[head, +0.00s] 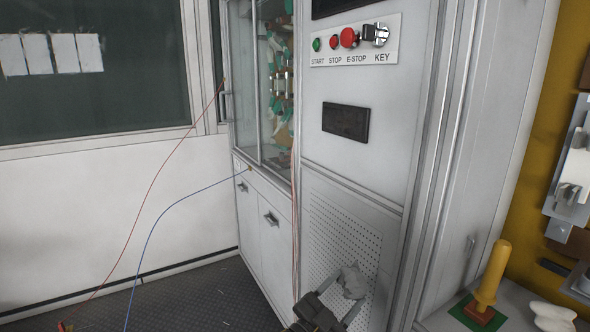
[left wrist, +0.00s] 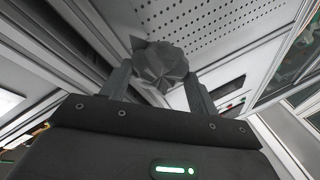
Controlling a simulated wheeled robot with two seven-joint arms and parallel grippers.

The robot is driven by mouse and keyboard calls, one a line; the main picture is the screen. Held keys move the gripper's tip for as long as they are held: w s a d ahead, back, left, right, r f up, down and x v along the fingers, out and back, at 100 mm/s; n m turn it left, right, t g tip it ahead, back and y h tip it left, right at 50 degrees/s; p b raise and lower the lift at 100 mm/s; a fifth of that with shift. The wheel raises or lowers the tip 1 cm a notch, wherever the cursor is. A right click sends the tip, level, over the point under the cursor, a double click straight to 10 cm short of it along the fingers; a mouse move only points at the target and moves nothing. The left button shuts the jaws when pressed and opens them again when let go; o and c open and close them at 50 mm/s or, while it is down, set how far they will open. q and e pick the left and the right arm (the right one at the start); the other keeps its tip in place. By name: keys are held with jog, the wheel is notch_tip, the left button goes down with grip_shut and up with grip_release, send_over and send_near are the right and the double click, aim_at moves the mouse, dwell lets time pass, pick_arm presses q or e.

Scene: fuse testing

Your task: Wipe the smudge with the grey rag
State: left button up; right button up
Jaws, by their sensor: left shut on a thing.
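The grey rag (head: 352,281) is a crumpled bundle in front of the perforated lower panel of the white cabinet. My left gripper (head: 338,298) is shut on it, low in the head view. In the left wrist view the rag (left wrist: 160,65) bulges up between the two dark fingers (left wrist: 158,86), with the perforated panel behind it. I cannot tell whether the rag touches the panel. I cannot make out a smudge in either view. My right gripper is not in view.
The cabinet's control plate (head: 355,40) has buttons and a key switch. A dark rectangle (head: 346,121) sits below it. Red and blue wires (head: 168,205) hang at the left. A yellow-handled tool (head: 491,275) stands on a green square on the right ledge. The dark floor (head: 200,295) is mostly clear.

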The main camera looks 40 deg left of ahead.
pick_arm(q)
jog(key=w+a+r+p, duration=0.1)
jog(key=a+r+p, duration=0.4)
jog(key=r, duration=0.6)
jog(key=w+a+r+p, duration=0.1)
jog(key=a+r+p, duration=0.4)
jog(key=r, duration=0.6)
jog(key=w+a+r+p, duration=0.1)
jog(key=a+r+p, duration=0.5)
jog(key=r, duration=0.5)
jog(key=shift+w+a+r, duration=0.2)
jog(key=shift+w+a, duration=0.05)
jog(key=shift+a, duration=0.95)
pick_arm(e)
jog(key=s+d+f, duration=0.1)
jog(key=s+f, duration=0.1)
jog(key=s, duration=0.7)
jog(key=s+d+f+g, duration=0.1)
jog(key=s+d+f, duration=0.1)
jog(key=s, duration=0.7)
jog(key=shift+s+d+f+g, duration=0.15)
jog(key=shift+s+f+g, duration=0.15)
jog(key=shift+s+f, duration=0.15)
pick_arm(q)
jog(key=shift+w, duration=0.1)
